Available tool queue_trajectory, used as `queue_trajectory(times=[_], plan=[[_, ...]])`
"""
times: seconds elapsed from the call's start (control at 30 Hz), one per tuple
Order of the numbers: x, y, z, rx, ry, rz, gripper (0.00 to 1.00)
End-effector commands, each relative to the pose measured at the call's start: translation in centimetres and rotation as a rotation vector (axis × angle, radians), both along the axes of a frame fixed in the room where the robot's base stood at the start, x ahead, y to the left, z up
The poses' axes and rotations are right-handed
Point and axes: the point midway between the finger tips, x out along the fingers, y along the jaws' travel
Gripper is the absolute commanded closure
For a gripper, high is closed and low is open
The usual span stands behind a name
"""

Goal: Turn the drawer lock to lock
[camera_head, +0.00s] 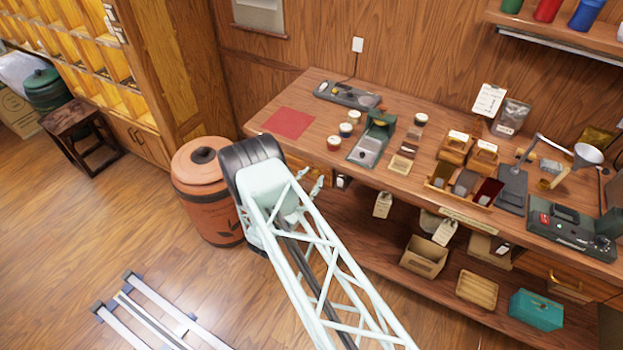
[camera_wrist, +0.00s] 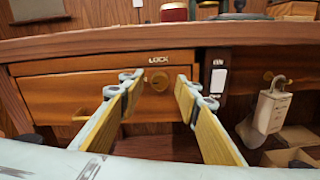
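The wooden drawer (camera_wrist: 60,92) sits under the table edge in the wrist view, its front looking closed. The label "LOCK" (camera_wrist: 158,59) is on its upper part, with the round brass-coloured drawer lock (camera_wrist: 158,81) just below. The lock's exact angle is too small to read. My gripper (camera_wrist: 160,84) is open and empty, its two fingers pointing at the drawer front on either side of the lock. I cannot tell whether the fingertips touch it. In the head view my gripper (camera_head: 312,184) is at the table's front left, and my arm partly hides the drawer (camera_head: 296,166).
A dark switch panel (camera_wrist: 216,78) is just right of the drawer, with a hanging tag (camera_wrist: 271,108) beyond it. The table edge (camera_wrist: 100,42) runs above my fingers. An orange-brown bin (camera_head: 205,205) stands left of my gripper, and a lower shelf (camera_head: 380,235) runs below.

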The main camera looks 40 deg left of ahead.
Motion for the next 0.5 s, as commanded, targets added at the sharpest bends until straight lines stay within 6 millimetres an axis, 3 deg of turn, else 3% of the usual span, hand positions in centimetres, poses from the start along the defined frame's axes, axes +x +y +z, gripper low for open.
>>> queue_trajectory(times=[0.17, 0.4, 0.5], plan=[[-0.01, -0.01, -0.01, 0.0, 0.0, 0.0, 0.71], [-0.01, -0.02, 0.0, 0.0, 0.0, 0.0, 0.92], [-0.01, -0.03, -0.02, 0.0, 0.0, 0.0, 0.94]])
